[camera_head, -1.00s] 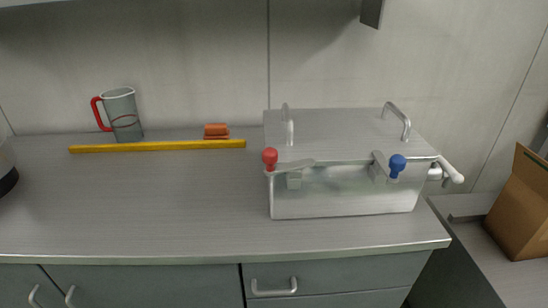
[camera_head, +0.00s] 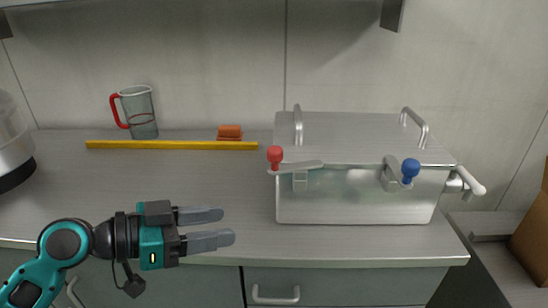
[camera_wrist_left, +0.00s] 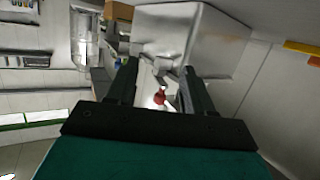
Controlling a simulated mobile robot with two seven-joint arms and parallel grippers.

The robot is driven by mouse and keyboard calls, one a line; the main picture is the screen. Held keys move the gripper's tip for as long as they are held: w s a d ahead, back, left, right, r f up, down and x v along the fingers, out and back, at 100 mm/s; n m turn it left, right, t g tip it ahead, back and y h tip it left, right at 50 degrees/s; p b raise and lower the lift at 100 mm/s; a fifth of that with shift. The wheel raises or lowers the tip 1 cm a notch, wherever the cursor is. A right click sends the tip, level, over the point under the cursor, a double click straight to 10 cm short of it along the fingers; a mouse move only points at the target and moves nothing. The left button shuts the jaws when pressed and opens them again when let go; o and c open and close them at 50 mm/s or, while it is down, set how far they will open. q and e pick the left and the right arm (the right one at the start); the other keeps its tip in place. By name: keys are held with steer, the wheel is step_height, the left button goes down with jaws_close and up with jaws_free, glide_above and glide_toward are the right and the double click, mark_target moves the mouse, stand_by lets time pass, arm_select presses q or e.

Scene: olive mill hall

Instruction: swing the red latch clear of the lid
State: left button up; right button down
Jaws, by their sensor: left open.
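The red latch (camera_head: 275,155) is on the front left of the metal box, with its red knob at the left end and its flat arm lying sideways along the lid's front edge. The lid (camera_head: 350,135) lies on the box (camera_head: 345,205) and has two upright handles. The blue latch (camera_head: 410,170) is at the front right, its arm angled. My left gripper (camera_head: 218,227) is open and empty, left of the box and apart from it, at the counter's front edge. In the left wrist view the red knob (camera_wrist_left: 159,97) shows between the open fingers. My right gripper is in neither view.
A yellow bar (camera_head: 170,145) lies along the back of the counter (camera_head: 130,185). A jug with a red handle (camera_head: 140,112) and orange blocks (camera_head: 229,132) stand behind it. A pipe with a pale end (camera_head: 470,182) juts from the box's right side.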

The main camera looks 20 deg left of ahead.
arm_select(q)
steer(key=t+h, duration=0.2)
glide_toward(274, 158)
steer(key=a+f, duration=0.1)
steer(key=a, duration=0.1)
steer(key=p+x, duration=0.2)
steer(key=x, duration=0.3)
steer(key=p+x, duration=0.2)
steer(key=x, duration=0.4)
steer(key=shift+s+r+p, duration=0.1)
steer(key=shift+r+p, duration=0.15)
steer(key=shift+p, duration=0.05)
steer(key=shift+w+d+f, duration=0.15)
steer(key=shift+w+d, duration=0.25)
steer(key=shift+d, duration=0.05)
steer(key=shift+c, duration=0.4)
